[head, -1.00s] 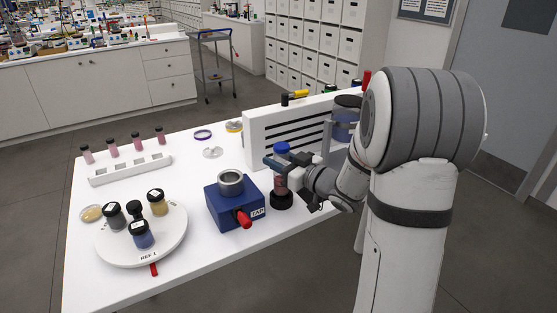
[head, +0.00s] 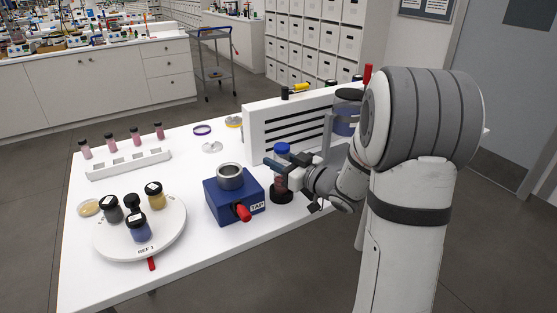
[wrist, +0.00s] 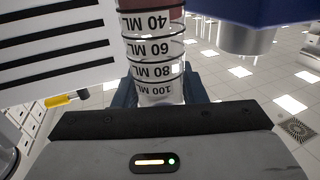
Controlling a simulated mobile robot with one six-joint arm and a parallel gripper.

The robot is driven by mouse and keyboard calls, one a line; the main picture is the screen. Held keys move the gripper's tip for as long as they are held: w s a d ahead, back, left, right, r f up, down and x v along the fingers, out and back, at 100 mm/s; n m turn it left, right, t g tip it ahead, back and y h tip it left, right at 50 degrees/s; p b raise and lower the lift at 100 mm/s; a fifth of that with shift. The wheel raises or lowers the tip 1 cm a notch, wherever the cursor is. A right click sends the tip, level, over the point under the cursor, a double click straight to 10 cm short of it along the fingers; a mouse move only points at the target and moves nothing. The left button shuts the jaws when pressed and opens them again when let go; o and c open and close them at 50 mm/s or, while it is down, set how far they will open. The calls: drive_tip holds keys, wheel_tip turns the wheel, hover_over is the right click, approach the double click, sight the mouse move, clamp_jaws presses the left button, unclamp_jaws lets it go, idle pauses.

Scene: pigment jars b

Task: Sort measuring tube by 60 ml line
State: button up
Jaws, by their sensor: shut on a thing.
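The measuring tube stands upright on the table, with a blue cap (head: 282,148), pink contents and a black foot (head: 282,196). My gripper (head: 277,164) is shut around its upper part, below the cap. In the wrist view the tube (wrist: 155,48) appears upside down, with lines marked 40, 60, 80 and 100 ML. Pink shows only at the top picture edge, by the 40 ML label, and the tube looks clear at the 60 ML line. My gripper (wrist: 160,98) holds it near the 100 ML mark.
A blue TAP box (head: 234,198) with a metal cup and red knob stands just left of the tube. A white slotted panel (head: 256,150) stands behind. A round white REF 1 turntable (head: 108,241) holds several jars. A white rack (head: 128,165) has pink vials behind it.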

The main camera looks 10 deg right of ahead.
drive_tip(key=shift+f+b, duration=0.55)
drive_tip(key=shift+f, duration=0.15)
drive_tip(key=o, duration=1.2)
drive_tip(key=shift+r, duration=0.1)
drive_tip(key=shift+s, duration=0.1)
drive_tip(key=v, duration=0.7)
drive_tip(key=shift+s+d, duration=0.2)
drive_tip(key=shift+s, duration=0.05)
